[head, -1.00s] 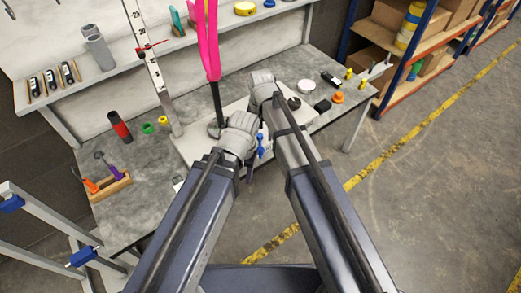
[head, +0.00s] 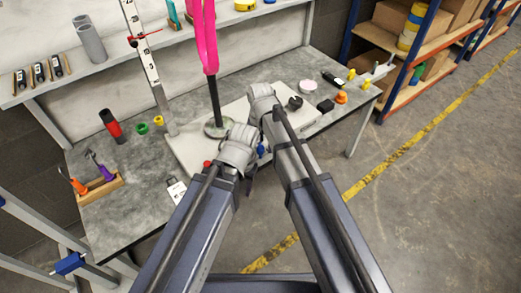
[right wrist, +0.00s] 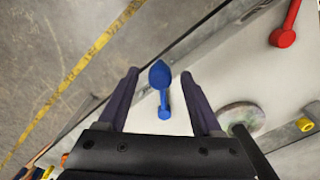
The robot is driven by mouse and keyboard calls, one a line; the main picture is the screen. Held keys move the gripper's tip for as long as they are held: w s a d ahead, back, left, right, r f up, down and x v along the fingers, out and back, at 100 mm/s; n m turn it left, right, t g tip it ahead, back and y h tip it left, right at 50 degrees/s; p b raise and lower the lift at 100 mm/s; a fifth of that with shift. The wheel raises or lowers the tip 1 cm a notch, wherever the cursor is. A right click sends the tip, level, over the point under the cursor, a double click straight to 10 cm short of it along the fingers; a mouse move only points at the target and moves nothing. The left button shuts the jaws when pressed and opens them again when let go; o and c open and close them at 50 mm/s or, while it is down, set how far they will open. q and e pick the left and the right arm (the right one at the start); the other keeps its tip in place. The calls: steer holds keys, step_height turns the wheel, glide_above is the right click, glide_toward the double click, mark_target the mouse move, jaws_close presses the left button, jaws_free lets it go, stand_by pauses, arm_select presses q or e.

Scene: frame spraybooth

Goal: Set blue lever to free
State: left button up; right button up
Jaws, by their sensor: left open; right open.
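The blue lever (right wrist: 160,82) lies on a pale panel (right wrist: 255,88) in the right wrist view, its broad end pointing up in the picture and its round end below. My right gripper (right wrist: 159,77) is open, with one finger on each side of the lever and a gap to both. In the head view only a bit of the blue lever (head: 261,150) shows between my wrists. My left gripper (head: 248,180) is open and empty near the panel's front edge, mostly hidden by its wrist. The right fingers are hidden in the head view. No free marking is readable.
A red lever (right wrist: 285,37) sits on the same panel. A pink-wrapped post on a round base (head: 218,127) stands behind my wrists. A tool holder (head: 104,188) and red cylinder (head: 115,130) are at left. Small items lie at right. Shelving (head: 430,45) stands beyond.

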steer(key=shift+c, duration=0.4)
jaws_close()
stand_by(1.0)
